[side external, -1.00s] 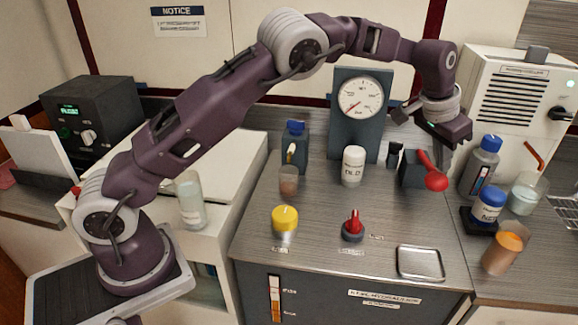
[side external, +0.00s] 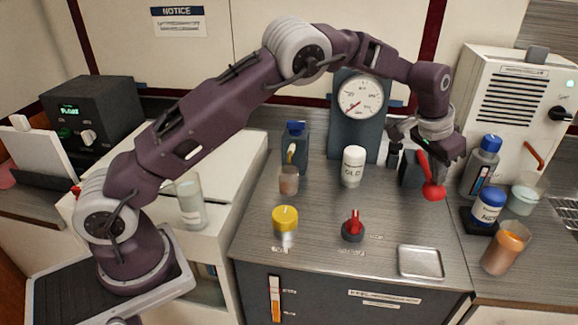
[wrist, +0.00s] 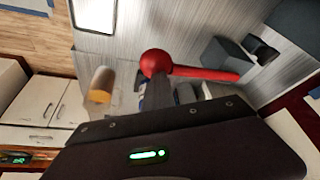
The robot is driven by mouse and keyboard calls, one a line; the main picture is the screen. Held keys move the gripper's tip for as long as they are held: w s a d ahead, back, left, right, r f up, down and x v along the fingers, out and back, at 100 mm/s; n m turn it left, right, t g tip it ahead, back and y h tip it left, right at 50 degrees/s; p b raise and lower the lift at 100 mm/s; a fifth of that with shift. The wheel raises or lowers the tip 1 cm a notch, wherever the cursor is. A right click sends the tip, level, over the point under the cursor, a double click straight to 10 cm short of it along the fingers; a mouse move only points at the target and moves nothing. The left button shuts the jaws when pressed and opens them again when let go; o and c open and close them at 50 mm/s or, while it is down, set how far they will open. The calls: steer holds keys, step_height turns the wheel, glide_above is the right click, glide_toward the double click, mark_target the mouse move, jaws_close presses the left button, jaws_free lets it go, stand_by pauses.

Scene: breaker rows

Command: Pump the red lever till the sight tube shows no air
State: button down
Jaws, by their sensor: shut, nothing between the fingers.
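The red lever (side external: 424,168) with its round ball knob (side external: 433,193) sticks out from a dark block (side external: 410,168) at the right of the worktop. My gripper (side external: 440,178) is shut and empty, pointing down right beside the lever near the knob. In the wrist view the red lever (wrist: 205,73) runs across, close to my fingertips (wrist: 184,90); I cannot tell whether they touch. The likely sight tube (side external: 275,298) is a narrow upright strip on the cabinet front, pale with an orange part; its level is hard to read.
A gauge panel (side external: 361,100) stands behind. Blue-capped bottles (side external: 488,207) and an orange cup (side external: 506,248) crowd the right.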

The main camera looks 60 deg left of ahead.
mark_target(432, 184)
steer(key=shift+a+f, duration=0.1)
steer(key=shift+f, duration=2.1)
steer(key=shift+r, duration=4)
steer(key=shift+r, duration=0.1)
step_height(432, 184, up, 5)
steer(key=shift+f, duration=0.1)
